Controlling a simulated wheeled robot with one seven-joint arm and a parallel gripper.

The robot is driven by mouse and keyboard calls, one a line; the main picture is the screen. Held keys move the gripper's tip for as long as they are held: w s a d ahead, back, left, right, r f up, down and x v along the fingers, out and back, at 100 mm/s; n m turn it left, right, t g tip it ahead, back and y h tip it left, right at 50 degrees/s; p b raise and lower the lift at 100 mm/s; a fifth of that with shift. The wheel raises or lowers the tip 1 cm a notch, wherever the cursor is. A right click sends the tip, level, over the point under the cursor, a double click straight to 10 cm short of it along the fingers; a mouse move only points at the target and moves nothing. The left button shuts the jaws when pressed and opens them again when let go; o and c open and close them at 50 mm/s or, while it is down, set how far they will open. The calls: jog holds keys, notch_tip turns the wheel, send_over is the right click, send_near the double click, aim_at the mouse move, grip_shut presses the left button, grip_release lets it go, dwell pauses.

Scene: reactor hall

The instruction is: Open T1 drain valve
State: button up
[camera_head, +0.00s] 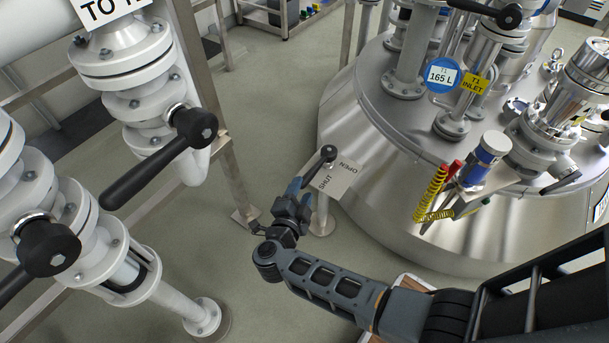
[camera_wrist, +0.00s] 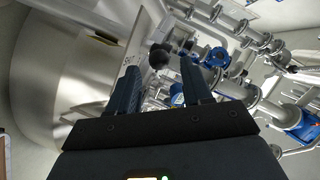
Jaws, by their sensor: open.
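The tank T1 (camera_head: 370,200) is a large steel vessel with a "T1 165 L" sign and a yellow "T1 INLET" tag. Beside its lower wall stands a small plate (camera_head: 343,178) marked SHUT and OPEN. A dark lever with a round black knob (camera_head: 328,153) rises over the plate, on the SHUT side. My gripper (camera_head: 293,187) is close to the lever's left in the head view. In the wrist view the black knob (camera_wrist: 160,56) shows between and beyond my two open fingers (camera_wrist: 158,78). Contact cannot be told. The valve body is hidden.
White pipes with black-handled valves (camera_head: 165,160) stand at the left, with a steel frame post (camera_head: 238,180) near my gripper. A yellow coiled hose (camera_head: 432,190) hangs at the tank's side. Open floor (camera_head: 260,90) lies behind.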

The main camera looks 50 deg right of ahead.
aim_at(308, 175)
jog(key=b+x, duration=0.1)
jog(key=x, duration=0.6)
jog(key=shift+d+b, duration=0.25)
jog(key=shift+b, duration=0.1)
grip_shut()
